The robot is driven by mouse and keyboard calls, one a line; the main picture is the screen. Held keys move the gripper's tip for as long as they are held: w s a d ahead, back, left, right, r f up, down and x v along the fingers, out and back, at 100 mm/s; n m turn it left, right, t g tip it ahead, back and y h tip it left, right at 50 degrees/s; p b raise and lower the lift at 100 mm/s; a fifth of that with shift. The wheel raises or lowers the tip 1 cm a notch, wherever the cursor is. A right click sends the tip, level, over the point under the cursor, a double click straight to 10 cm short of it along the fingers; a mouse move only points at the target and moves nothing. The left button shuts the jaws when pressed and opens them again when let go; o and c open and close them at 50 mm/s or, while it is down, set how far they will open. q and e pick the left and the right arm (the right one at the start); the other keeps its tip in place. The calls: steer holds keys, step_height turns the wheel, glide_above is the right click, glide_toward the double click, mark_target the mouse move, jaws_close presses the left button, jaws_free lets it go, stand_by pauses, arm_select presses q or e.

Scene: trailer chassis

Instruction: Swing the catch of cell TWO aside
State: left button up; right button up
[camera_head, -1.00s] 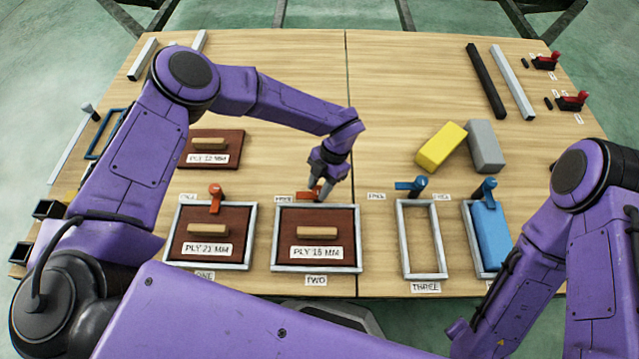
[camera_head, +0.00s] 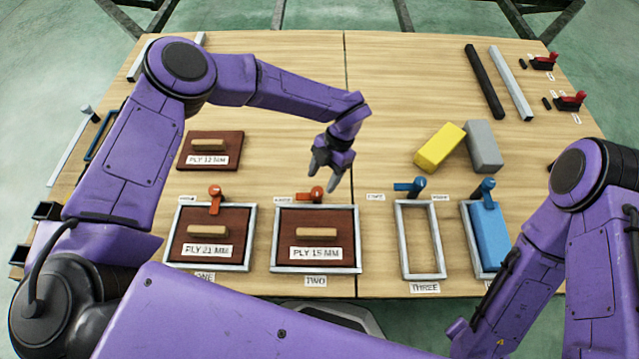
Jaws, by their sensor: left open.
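Cell TWO (camera_head: 273,241) is a grey-framed bay at front centre, holding a brown board labelled PLY 15 MM (camera_head: 316,232) with a wooden grip. Its orange catch (camera_head: 316,194) is at the back edge, its lever pointing left along the frame, clear of the board. My left gripper (camera_head: 327,184) hangs open and empty just above and behind that catch, apart from it. My right arm is at the right; its gripper does not show.
Cell ONE (camera_head: 168,243) at the left has its orange catch (camera_head: 215,198) pointing forward over its board. Cell THREE (camera_head: 403,243) is empty, with a blue catch (camera_head: 410,187) pointing left. A yellow block (camera_head: 440,147) and a grey block (camera_head: 484,146) lie behind. The centre back is clear.

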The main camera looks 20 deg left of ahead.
arm_select(q)
steer(key=v, duration=0.6)
steer(key=shift+r, duration=0.15)
